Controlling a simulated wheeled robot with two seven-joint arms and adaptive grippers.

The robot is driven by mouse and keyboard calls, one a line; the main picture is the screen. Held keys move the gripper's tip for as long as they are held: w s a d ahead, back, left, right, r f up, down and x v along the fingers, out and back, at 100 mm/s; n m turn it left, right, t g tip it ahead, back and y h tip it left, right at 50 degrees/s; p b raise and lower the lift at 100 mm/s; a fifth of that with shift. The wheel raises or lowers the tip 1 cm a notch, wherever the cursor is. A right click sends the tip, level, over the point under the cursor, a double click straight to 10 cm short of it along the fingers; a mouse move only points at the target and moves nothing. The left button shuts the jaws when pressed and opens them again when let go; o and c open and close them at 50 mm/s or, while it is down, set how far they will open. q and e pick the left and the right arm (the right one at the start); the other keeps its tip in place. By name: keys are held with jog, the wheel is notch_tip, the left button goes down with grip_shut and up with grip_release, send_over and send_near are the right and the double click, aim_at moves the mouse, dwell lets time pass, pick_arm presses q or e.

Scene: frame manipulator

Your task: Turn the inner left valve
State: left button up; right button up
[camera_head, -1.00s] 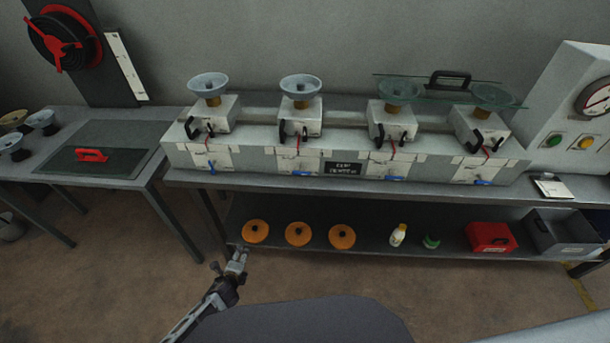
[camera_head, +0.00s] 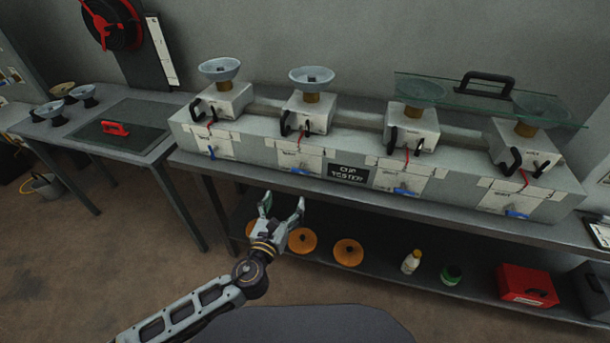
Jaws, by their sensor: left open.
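The inner left valve (camera_head: 300,171) is a small blue handle low on the front of the tester bench, under the second station from the left. Similar blue valves show at the far left (camera_head: 212,152), inner right (camera_head: 404,190) and far right (camera_head: 517,213). My left gripper (camera_head: 283,206) is open and empty, its fingers pointing up toward the bench. It appears below the inner left valve in the picture and apart from it. My right gripper is not in view.
The tester (camera_head: 345,150) stands on a grey table with a lower shelf. Orange discs (camera_head: 348,252), a white bottle (camera_head: 411,262), a green-labelled container (camera_head: 451,275) and a red box (camera_head: 527,285) sit on that shelf. A glass panel (camera_head: 450,98) lies over the right-hand bowls.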

pick_arm(q)
jog(key=r, duration=0.1)
send_near(300, 171)
jog(key=shift+w, duration=1.3)
jog(key=shift+m, duration=0.3)
jog(key=x, duration=0.7)
jog(key=shift+w+d+f, duration=0.2)
jog(key=shift+d+f, duration=0.15)
jog(key=shift+w+d, duration=0.1)
jog(key=shift+w, duration=0.15)
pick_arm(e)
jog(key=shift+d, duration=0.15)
